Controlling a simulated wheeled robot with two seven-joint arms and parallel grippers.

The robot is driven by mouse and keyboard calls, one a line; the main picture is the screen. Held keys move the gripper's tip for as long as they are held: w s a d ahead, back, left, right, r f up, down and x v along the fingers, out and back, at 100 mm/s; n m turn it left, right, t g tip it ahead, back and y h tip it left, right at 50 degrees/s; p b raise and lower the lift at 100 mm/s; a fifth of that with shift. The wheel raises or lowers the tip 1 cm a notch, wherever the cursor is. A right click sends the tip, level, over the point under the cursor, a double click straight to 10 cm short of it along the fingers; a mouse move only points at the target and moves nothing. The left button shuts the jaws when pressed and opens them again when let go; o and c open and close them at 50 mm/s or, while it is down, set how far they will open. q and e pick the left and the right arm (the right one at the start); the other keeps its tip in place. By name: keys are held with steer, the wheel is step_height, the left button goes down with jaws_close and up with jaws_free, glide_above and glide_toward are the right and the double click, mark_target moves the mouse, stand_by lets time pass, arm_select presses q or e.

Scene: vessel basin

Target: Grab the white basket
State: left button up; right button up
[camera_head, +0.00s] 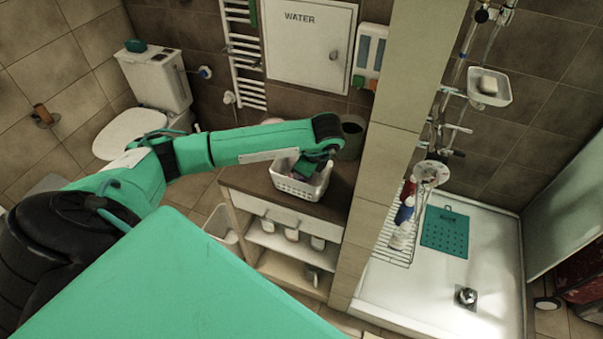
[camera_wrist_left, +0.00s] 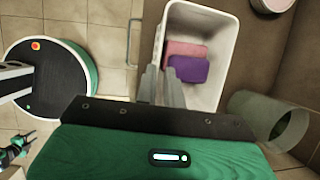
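The white basket (camera_head: 298,186) stands on the dark top of a low cabinet in the head view. In the left wrist view the basket (camera_wrist_left: 226,40) is seen from above, with a pink and a purple block inside. My left gripper (camera_wrist_left: 161,72) has its two grey fingers close together, one on each side of the basket's left wall, and looks shut on that wall. In the head view the left gripper (camera_head: 322,166) is over the basket's right end and its fingertips are hidden. My right gripper (camera_wrist_left: 27,141) shows small at the lower left of the wrist view; its opening is unclear.
The cabinet (camera_head: 325,208) has open shelves holding several small items. A dark bin-like container (camera_head: 353,127) stands behind the basket; a translucent container (camera_wrist_left: 285,120) shows in the wrist view. A tiled wall (camera_head: 385,165) rises close on the right, beside the shower.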

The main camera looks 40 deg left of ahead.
mark_target(294, 180)
arm_select(q)
steer(key=p+x, duration=0.3)
steer(key=x, duration=0.1)
steer(key=shift+s+a+f, duration=0.1)
steer(key=shift+f, duration=0.55)
steer(key=shift+f, duration=0.25)
stand_by(0.4)
jaws_close()
